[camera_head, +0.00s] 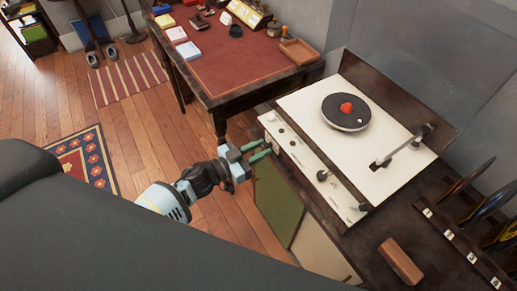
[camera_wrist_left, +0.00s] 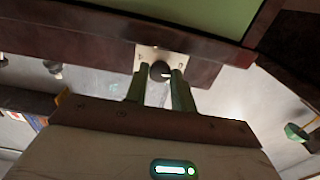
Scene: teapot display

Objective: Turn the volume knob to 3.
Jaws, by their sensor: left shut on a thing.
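The record player (camera_head: 305,125) has a cream top and a sloping front control strip with several knobs. My left gripper (camera_head: 262,151) is at the left part of that strip, its two green fingers reaching its front edge. In the left wrist view, a dark round knob (camera_wrist_left: 160,71) on a small pale plate sits between the fingertips of my left gripper (camera_wrist_left: 162,80), which is shut on it. The fingers hide this knob in the head view. I cannot read any volume marks. My right gripper is not in view.
A dark round platter (camera_head: 346,111) with a red item on it and a tonearm (camera_head: 404,147) are on the player's top. A brown block (camera_head: 400,262) and a record rack (camera_head: 462,243) stand to the right. A red-topped desk (camera_head: 235,65) is behind.

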